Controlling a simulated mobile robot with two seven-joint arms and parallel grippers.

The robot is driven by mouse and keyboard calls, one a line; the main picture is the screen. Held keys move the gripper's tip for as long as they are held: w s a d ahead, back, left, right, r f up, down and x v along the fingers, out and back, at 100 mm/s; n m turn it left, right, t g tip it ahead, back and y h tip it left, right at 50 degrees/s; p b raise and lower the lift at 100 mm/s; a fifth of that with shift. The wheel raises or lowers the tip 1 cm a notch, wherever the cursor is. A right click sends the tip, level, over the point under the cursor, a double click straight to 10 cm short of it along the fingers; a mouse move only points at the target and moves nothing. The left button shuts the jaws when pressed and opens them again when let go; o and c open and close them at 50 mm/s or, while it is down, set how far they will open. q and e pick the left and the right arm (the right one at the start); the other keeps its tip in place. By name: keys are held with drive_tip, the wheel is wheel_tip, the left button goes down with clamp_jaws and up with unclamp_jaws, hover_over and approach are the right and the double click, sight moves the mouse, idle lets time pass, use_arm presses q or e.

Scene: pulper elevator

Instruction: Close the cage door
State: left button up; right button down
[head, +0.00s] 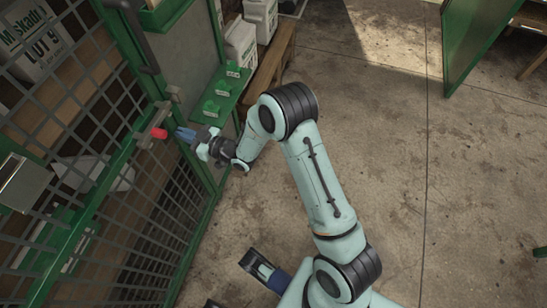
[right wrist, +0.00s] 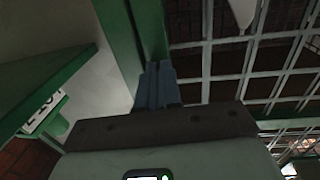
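The cage door appears to be the dark mesh panel with green framing (head: 122,160) at the left of the head view. A red knob (head: 158,133) sticks out from its green rail. I cannot tell how far the door stands open. My right gripper (head: 187,134), with blue fingers, is just right of the red knob, with a small gap in the picture. Its fingers look closed together and hold nothing visible. In the right wrist view the fingers (right wrist: 157,85) are side by side before a green post (right wrist: 118,38), with mesh to the right.
A green shelf with small green blocks (head: 218,90) stands beyond the gripper. White containers (head: 240,42) and a wooden bench (head: 272,62) are behind it. A labelled sack (head: 38,42) lies behind the mesh. A green panel (head: 478,40) stands top right. The concrete floor (head: 400,130) is clear.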

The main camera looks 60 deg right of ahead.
drive_tip(key=shift+w+a+r, duration=0.35)
drive_tip(key=shift+w+a, duration=0.1)
use_arm(q)
drive_tip(key=shift+w+d+r+t+p, duration=0.1)
drive_tip(key=shift+w+d+r+p, duration=0.05)
drive_tip(key=shift+w+r+p, duration=0.3)
drive_tip(key=shift+w+d+r+t+p, duration=0.1)
drive_tip(key=shift+w+d+r+p, duration=0.15)
drive_tip(key=shift+r, duration=0.3)
drive_tip(key=shift+w+d+r+t+p, duration=0.1)
drive_tip(key=shift+w+r+p, duration=0.1)
drive_tip(key=shift+r+p, duration=0.25)
use_arm(e)
drive_tip(key=s+d, duration=0.2)
drive_tip(key=s, duration=1.2)
drive_tip(key=shift+d+f, duration=0.3)
drive_tip(key=shift+d, duration=0.1)
